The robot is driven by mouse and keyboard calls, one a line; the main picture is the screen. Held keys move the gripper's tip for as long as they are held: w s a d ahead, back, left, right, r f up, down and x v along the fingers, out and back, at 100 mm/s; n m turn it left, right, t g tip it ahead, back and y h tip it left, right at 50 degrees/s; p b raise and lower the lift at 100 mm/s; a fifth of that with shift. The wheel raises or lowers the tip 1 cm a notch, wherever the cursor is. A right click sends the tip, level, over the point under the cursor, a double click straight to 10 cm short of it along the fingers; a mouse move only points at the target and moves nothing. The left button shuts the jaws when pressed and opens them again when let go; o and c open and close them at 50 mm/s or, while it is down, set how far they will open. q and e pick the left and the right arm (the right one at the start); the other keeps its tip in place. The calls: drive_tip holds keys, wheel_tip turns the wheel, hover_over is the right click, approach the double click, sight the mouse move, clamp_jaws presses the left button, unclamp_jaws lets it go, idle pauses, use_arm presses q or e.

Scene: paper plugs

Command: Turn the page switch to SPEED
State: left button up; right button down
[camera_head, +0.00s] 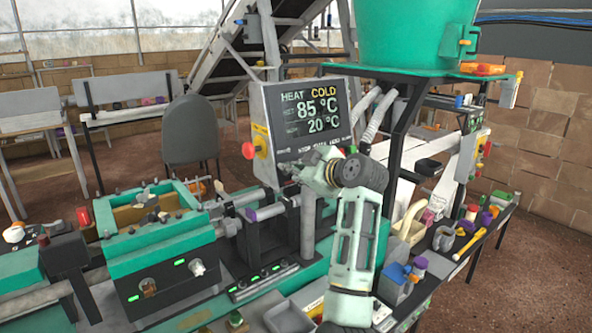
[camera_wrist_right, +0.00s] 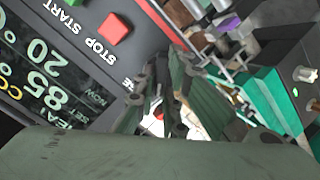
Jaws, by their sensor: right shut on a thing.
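The control panel (camera_head: 303,122) stands at the middle, its screen reading HEAT and COLD, with COLD in yellow, and 85 °C and 20 °C. It fills the upper left of the right wrist view (camera_wrist_right: 55,62), upside down, with START and STOP labels and a red button (camera_wrist_right: 114,28). A label ending in E shows beside my right gripper's fingers. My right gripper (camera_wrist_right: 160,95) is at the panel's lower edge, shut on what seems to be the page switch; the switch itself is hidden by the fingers. In the head view my right gripper (camera_head: 296,172) is partly hidden by its wrist. My left gripper is not in view.
A red knob on a yellow plate (camera_head: 250,150) sticks out at the panel's left side. A green machine (camera_head: 155,243) with lit green marks stands at the left. A green hopper (camera_head: 415,35) stands behind. Small coloured items lie on the bench at right.

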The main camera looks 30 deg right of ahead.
drive_tip(key=shift+d+m+y+p, duration=0.15)
drive_tip(key=shift+m+y+p, duration=0.25)
drive_tip(key=shift+m+p, duration=2.85)
drive_tip(key=shift+d+m+y+p, duration=0.1)
drive_tip(key=shift+m+y+p, duration=0.3)
drive_tip(key=shift+m+p, duration=2.85)
drive_tip(key=shift+m+b, duration=0.9)
drive_tip(key=shift+m, duration=0.1)
drive_tip(key=c, duration=1.8)
unclamp_jaws()
